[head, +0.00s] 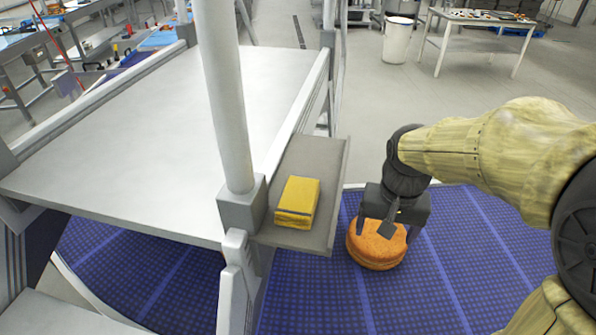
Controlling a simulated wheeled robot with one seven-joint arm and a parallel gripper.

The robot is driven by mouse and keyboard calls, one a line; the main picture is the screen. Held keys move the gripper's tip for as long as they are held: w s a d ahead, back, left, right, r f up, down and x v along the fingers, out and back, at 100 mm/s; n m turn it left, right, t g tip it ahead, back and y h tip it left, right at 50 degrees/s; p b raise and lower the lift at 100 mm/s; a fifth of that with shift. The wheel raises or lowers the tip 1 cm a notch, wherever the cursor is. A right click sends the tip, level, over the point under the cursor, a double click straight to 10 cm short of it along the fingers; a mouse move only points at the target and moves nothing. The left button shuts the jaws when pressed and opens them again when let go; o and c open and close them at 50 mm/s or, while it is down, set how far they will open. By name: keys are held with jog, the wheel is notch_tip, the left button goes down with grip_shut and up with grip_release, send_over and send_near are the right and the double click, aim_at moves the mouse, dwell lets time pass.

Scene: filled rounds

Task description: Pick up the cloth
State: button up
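The cloth (297,201) is a yellow folded block lying flat on a narrow grey side shelf (318,166) in the head view. My gripper (388,234) points down to the right of the shelf, apart from the cloth. Its fingers are spread, and no cloth is between them. An orange-brown filled round (377,250) shows beneath and behind the fingers, and they hide part of its top. I cannot tell how far the fingertips are above it or whether they touch it.
A large bare metal table (170,130) stands left of the shelf. A white post (224,90) rises close to the cloth's left. Blue gridded matting (455,270) lies below. A white bin (397,42) and a table (470,52) stand at the back right.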

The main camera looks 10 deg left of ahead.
jog(key=a+r+p, duration=0.2)
jog(key=r, duration=0.5)
jog(key=a+r+p, duration=0.3)
jog(key=r, duration=0.4)
notch_tip(320, 180, up, 15)
jog(key=g+p, duration=0.1)
jog(key=p, duration=0.1)
send_over(299, 198)
notch_tip(299, 198, down, 12)
jog(key=shift+r+p, duration=0.1)
jog(key=shift+p, duration=1.15)
jog(key=shift+f, duration=0.2)
jog(key=shift+f, duration=0.1)
